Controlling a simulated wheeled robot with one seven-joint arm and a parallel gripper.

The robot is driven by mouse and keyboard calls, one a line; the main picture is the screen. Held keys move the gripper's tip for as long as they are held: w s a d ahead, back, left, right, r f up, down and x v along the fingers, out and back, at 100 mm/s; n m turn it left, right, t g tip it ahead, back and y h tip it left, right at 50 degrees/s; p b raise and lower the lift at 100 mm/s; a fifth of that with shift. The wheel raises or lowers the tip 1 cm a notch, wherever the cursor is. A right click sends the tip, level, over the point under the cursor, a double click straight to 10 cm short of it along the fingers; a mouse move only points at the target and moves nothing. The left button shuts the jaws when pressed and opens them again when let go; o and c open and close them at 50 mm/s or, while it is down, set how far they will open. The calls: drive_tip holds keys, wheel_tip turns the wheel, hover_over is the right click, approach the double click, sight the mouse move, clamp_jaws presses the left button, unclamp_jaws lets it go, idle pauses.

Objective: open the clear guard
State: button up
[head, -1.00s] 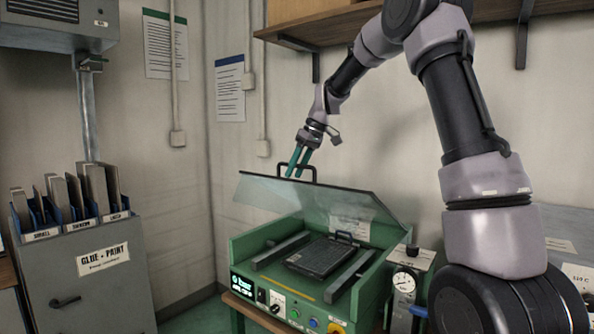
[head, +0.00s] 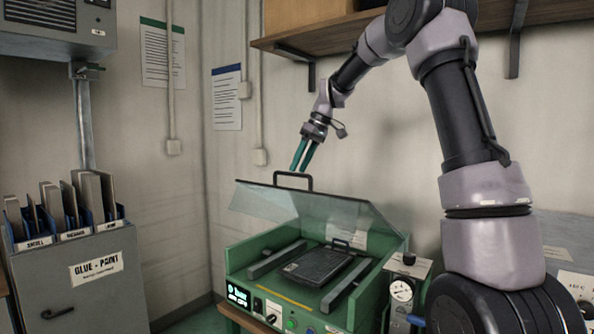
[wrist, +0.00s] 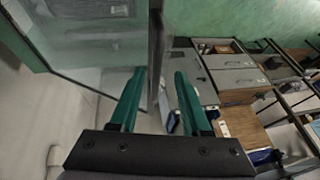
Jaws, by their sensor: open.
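The clear guard (head: 290,205) is a tinted see-through lid on the green machine (head: 240,262). It stands tilted up, with its front edge raised well above the bed. Its dark handle (head: 293,176) rises from that raised edge. My gripper (head: 299,169) is just above the handle, its two teal fingers pointing down, open and holding nothing. In the wrist view the guard's pane (wrist: 85,45) fills the upper left, and my open fingers (wrist: 157,75) show either side of a dark upright strip. I cannot tell if a finger touches the handle.
A dark tray panel (head: 318,264) with a small handle lies on the machine's bed between two grey rails. A gauge box (head: 402,290) stands to its right. A grey cabinet (head: 75,285) stands at left.

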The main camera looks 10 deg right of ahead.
drive_tip(key=w+v, duration=0.1)
drive_tip(key=v, duration=0.6)
drive_tip(key=shift+d, duration=0.45)
drive_tip(key=shift+s, duration=0.1)
